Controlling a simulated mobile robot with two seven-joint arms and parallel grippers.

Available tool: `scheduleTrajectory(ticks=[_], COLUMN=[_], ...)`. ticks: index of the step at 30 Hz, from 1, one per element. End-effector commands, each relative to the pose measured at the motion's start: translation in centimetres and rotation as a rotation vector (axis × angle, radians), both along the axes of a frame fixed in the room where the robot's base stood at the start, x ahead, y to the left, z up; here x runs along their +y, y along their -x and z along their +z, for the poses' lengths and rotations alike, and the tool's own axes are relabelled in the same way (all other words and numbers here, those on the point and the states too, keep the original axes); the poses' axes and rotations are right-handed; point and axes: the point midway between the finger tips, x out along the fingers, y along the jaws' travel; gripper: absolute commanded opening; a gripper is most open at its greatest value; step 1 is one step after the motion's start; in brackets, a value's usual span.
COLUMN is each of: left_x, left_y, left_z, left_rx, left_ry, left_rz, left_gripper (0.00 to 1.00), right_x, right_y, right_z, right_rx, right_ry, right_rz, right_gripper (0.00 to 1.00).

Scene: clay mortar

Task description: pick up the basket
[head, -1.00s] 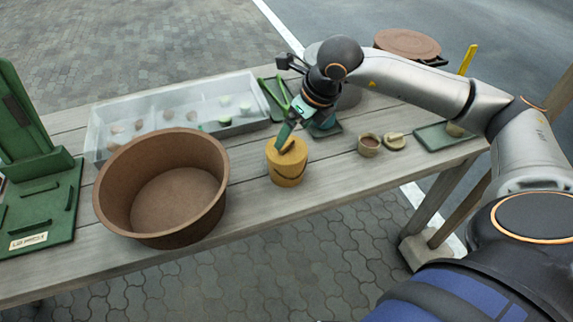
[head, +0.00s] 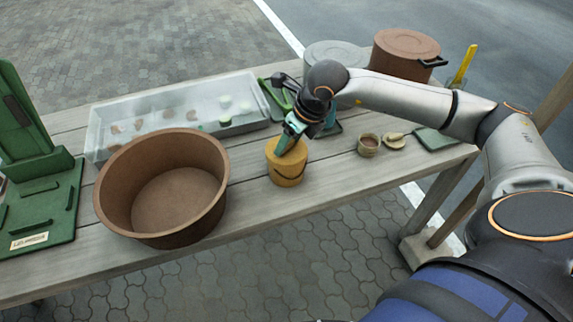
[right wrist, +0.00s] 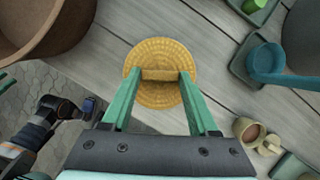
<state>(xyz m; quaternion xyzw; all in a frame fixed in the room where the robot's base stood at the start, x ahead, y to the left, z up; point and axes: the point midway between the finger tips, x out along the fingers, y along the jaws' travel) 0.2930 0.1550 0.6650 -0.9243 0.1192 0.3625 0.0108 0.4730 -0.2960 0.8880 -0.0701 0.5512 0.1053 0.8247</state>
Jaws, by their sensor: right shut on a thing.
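The basket is a small yellow lidded pot-like thing (head: 287,168) with a dark curved handle line on its side, standing upright on the wooden table near its front edge. In the right wrist view its round woven top (right wrist: 160,53) shows from above, with a raised bar across it. My right gripper (head: 286,145) reaches down onto the top, and its green fingers (right wrist: 160,80) are shut on that bar. The basket appears to rest on the table. My left gripper is not in the head view; a dark arm part shows at the left of the right wrist view.
A large brown tub (head: 211,200) stands left of the basket. Behind are a clear tray (head: 100,130) with small items and a brown lidded pot (head: 405,55). A small cup (head: 368,146) stands to the right. A green stand (head: 62,215) is at the far left.

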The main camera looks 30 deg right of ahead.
Motion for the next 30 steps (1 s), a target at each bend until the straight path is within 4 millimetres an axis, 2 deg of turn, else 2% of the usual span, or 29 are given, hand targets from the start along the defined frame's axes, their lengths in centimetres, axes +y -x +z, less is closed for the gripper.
scheduleTrajectory(ticks=[2, 13, 30], left_x=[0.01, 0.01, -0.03], left_y=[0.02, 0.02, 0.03], left_z=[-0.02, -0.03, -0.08], left_rx=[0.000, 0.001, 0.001], left_ry=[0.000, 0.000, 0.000], left_rz=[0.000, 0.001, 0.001], left_gripper=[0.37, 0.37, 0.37], right_x=[-0.01, -0.01, 0.01], right_y=[0.00, -0.01, -0.07], right_z=[0.02, 0.04, 0.46], right_rx=[0.000, -0.001, -0.003], right_ry=[0.000, 0.000, -0.001], right_rz=[0.000, 0.000, 0.000], right_gripper=[0.41, 0.00, 0.00])
